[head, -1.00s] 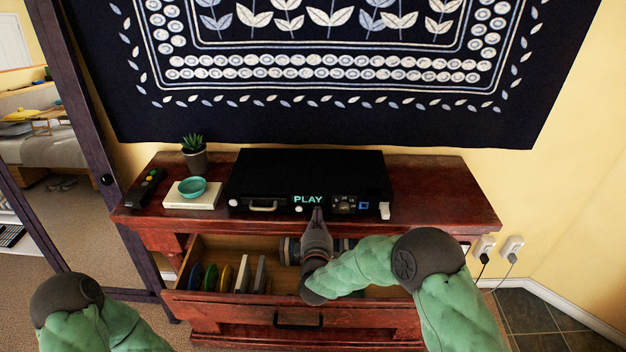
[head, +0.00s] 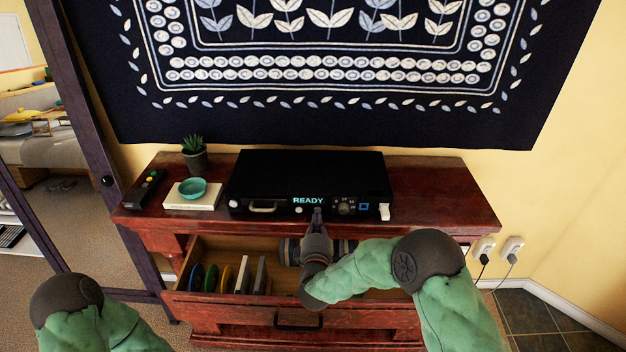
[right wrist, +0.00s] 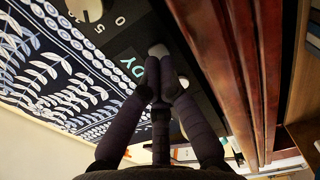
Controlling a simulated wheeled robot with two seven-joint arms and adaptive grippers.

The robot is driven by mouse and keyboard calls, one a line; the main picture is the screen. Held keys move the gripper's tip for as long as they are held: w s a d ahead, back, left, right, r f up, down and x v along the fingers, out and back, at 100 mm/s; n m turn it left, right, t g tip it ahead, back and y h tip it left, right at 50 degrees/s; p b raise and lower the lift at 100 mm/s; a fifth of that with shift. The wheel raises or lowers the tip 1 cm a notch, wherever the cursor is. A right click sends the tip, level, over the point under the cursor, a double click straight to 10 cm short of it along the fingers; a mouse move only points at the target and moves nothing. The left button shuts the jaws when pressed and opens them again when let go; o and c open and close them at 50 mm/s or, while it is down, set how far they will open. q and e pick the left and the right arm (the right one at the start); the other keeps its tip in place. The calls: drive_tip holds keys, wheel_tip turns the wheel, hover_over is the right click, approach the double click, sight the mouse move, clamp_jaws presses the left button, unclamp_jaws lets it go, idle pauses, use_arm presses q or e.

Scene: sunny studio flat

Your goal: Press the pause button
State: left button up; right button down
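The black media player (head: 305,172) sits on the red-brown cabinet. Its display (head: 308,201) reads READY. A round white button (head: 299,210) shows left of my right gripper (head: 317,211), which is at the front panel just below the display. In the right wrist view, my right gripper (right wrist: 160,68) has its fingertips together with nothing between them. They are at a white button (right wrist: 157,49) beside the display letters; I cannot tell whether they touch it. No pause label is legible. My left gripper is out of view.
The panel also has a knob (head: 346,208), a blue-ringed square (head: 364,207) and a white switch (head: 385,211). An open drawer (head: 220,312) with discs and cases lies below. A remote (head: 146,189), teal bowl (head: 192,188) on a book and potted plant (head: 195,158) stand left.

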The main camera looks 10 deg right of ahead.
drive_tip(key=p+v, duration=0.1)
drive_tip(key=v, duration=0.4)
idle(0.4)
idle(0.8)
